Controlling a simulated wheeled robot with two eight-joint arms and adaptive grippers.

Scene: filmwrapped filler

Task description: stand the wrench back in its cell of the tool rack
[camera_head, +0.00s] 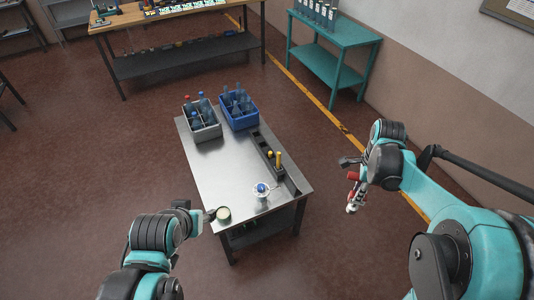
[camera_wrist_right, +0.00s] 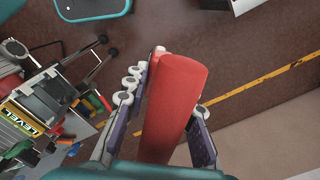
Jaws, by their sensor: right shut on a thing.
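My right gripper (camera_head: 354,190) is off the table's right side, above the floor. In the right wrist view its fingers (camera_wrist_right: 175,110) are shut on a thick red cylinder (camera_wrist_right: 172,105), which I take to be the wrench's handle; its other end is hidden. Red parts of it (camera_head: 352,176) show small at the gripper in the head view. The dark tool rack (camera_head: 262,143) lies along the table's right edge, apart from the gripper. A yellow-handled tool (camera_head: 279,158) stands in it. My left gripper (camera_head: 208,215) is at the table's front left corner; its jaws are unclear.
On the metal table (camera_head: 205,165) stand a grey crate (camera_head: 207,133) and a blue crate (camera_head: 240,122) with bottles. A cream round thing (camera_head: 223,213) and a white item with a blue top (camera_head: 261,189) are near the front. A teal table (camera_head: 345,33) stands behind.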

